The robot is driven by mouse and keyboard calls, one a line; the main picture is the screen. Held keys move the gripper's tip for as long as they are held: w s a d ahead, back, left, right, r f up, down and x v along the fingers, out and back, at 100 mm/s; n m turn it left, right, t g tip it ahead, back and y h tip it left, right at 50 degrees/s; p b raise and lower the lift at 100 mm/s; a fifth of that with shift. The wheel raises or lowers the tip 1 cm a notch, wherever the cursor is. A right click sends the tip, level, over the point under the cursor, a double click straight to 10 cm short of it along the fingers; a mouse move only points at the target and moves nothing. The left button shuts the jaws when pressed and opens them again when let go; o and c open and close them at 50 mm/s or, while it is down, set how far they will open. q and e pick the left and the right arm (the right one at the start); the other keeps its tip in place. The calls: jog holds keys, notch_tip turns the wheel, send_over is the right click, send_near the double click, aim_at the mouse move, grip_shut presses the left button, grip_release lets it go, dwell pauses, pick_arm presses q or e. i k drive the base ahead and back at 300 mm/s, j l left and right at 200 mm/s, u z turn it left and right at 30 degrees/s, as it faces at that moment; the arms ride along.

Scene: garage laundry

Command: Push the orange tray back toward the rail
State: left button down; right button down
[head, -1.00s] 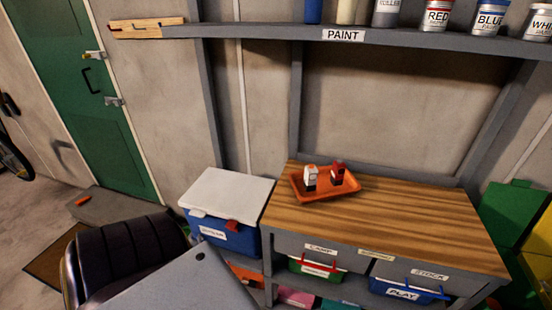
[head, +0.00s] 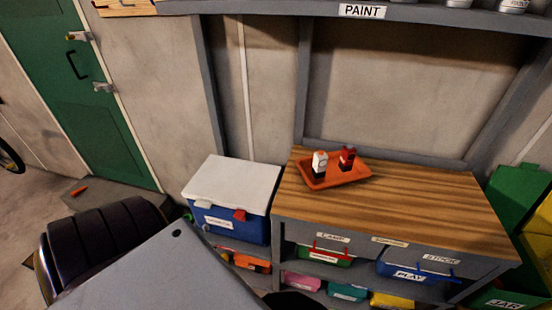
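The orange tray (head: 345,178) lies on the left part of the wooden bench top (head: 420,205). It holds a white-and-black item (head: 320,163) with an orange top and a dark red item (head: 348,158), both upright. The grey rail (head: 390,160) runs along the back edge of the bench, behind the tray. Neither of my grippers is in the head view.
A blue cooler (head: 236,226) with a white lid stands left of the bench. Labelled bins, such as the blue PLAY bin (head: 418,272), sit under it. A dark padded seat (head: 100,245) is at lower left. The PAINT shelf (head: 300,8) hangs above. The bench's right side is clear.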

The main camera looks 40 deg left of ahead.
aim_at(334, 177)
jog(key=i+j+u, duration=0.1)
jog(key=j+u, duration=0.3)
jog(key=j, duration=0.95)
